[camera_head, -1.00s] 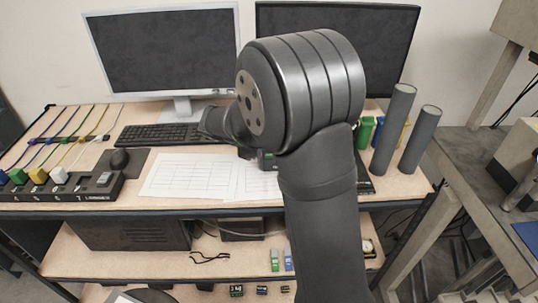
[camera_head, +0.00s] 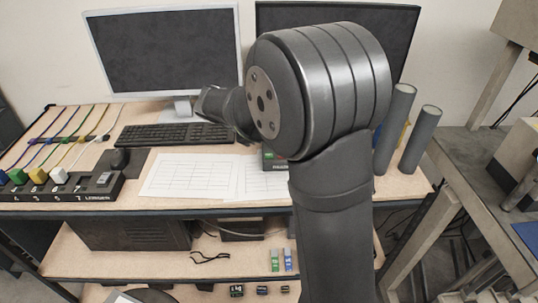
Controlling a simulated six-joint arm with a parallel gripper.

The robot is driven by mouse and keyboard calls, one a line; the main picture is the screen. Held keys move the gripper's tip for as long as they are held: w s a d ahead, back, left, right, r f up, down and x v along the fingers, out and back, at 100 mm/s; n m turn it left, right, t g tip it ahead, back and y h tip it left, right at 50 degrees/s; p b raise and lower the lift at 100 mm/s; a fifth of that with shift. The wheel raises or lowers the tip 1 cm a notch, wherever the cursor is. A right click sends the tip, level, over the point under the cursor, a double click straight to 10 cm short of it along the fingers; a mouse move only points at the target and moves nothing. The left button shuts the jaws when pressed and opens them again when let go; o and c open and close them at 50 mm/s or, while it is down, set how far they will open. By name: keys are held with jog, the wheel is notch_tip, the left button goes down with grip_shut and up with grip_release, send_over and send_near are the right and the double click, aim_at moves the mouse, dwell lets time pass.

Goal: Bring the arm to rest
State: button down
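My arm stands large in the middle of the view, with its big dark elbow joint in front of the right monitor. A further link of my arm reaches left, over the back of the desk near the right end of the keyboard. My gripper's fingers cannot be made out; they are hidden or turned away behind the arm, so its opening does not show. Nothing held can be seen.
Two grey cylinders (camera_head: 396,130) (camera_head: 420,140) stand at right. A lower shelf holds small items.

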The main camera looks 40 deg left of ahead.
jog(key=shift+f, duration=0.1)
dwell(0.5)
jog(key=shift+f, duration=1.1)
notch_tip(320, 180, up, 6)
